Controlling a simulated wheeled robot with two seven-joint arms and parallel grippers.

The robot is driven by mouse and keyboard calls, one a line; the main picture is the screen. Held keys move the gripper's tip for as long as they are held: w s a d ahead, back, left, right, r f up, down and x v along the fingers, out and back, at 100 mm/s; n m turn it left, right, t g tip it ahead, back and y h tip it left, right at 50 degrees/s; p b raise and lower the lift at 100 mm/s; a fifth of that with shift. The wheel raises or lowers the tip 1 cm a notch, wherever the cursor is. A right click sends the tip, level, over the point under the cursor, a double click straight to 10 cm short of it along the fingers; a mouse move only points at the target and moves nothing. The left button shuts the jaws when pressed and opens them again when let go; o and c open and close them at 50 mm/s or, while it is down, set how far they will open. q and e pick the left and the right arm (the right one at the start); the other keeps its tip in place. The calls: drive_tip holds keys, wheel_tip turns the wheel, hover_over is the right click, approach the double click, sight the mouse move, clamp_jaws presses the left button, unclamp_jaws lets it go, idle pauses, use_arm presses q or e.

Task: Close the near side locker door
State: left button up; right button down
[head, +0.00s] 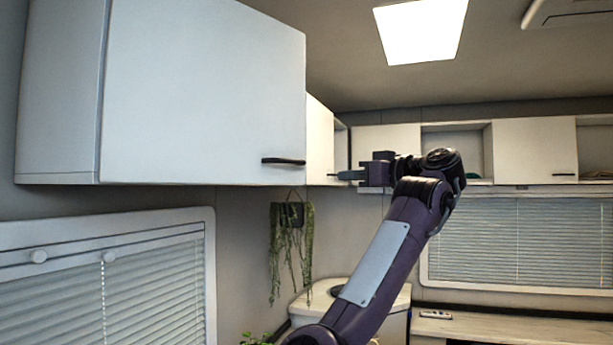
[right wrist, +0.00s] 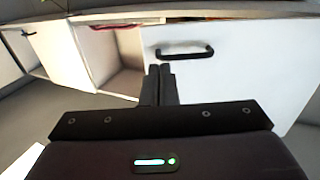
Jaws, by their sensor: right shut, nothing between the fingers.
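A large white locker door (head: 200,95) with a black handle (head: 283,161) fills the upper left of the head view. It looks angled to the wall, but I cannot tell how far it is open. Behind its right edge is another white door (head: 319,140) with a dark handle. My right gripper (head: 345,175) is shut and empty, pointing left near that door's lower edge. In the right wrist view its fingers (right wrist: 160,85) are in front of a white door (right wrist: 235,65) with a black handle (right wrist: 185,50). I cannot tell whether they touch it. My left gripper is not in view.
An open compartment (right wrist: 118,75) lies beside the door in the right wrist view. In the head view, more lockers (head: 535,150) line the far wall. A hanging plant (head: 290,240) is below the left lockers, near my right arm. Blinds (head: 110,290) cover the left window.

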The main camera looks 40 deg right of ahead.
drive_tip(key=p, duration=0.9)
approach(295, 177)
drive_tip(key=w, duration=0.5)
drive_tip(key=shift+w+a+r, duration=0.25)
drive_tip(key=shift+w+f+p, duration=0.2)
drive_tip(key=shift+w+p, duration=0.4)
drive_tip(key=shift+w, duration=0.05)
